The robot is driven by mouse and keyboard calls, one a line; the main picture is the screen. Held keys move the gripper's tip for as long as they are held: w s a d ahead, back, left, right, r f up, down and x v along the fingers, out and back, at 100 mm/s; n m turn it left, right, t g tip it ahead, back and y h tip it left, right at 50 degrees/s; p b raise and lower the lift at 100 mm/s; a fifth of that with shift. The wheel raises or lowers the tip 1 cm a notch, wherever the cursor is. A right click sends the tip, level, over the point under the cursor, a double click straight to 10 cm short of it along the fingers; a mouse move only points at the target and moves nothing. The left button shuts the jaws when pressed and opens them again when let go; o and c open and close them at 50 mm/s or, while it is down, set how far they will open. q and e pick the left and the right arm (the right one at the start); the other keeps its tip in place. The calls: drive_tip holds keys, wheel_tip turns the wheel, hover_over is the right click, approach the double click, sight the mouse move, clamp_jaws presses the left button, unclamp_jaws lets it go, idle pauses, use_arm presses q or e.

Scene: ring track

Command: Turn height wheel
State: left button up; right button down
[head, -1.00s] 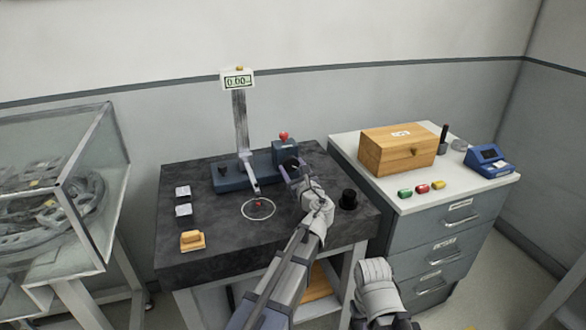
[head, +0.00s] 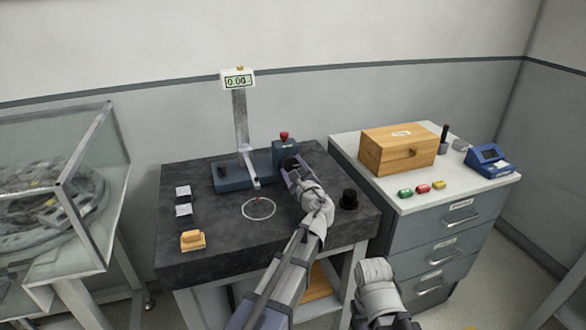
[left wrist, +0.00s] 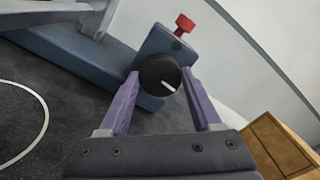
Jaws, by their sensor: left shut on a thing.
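The black height wheel (left wrist: 160,75) with a white mark is on the side of the blue gauge base (left wrist: 95,58), in the left wrist view. My left gripper (left wrist: 160,85) is shut on the wheel, one purple finger on each side. In the head view the left gripper (head: 290,172) reaches the right end of the base and partly hides the wheel. The gauge has an upright grey column (head: 240,120) with a digital display (head: 238,81) on top, its last digit unclear. A measuring arm (head: 252,174) points down toward a white circle (head: 259,208). My right gripper is out of view.
A red knob (head: 284,136) tops the gauge block. A black cylinder (head: 349,199) stands right of my left wrist. Small blocks (head: 183,210) and a yellow-orange block (head: 192,240) lie left. A wooden box (head: 385,155) sits on the cabinet at right.

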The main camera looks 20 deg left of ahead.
use_arm(q)
drive_tip(key=o, duration=1.4)
drive_tip(key=shift+c, duration=0.2)
wheel_tip(320, 180, up, 10)
drive_tip(key=p, duration=1)
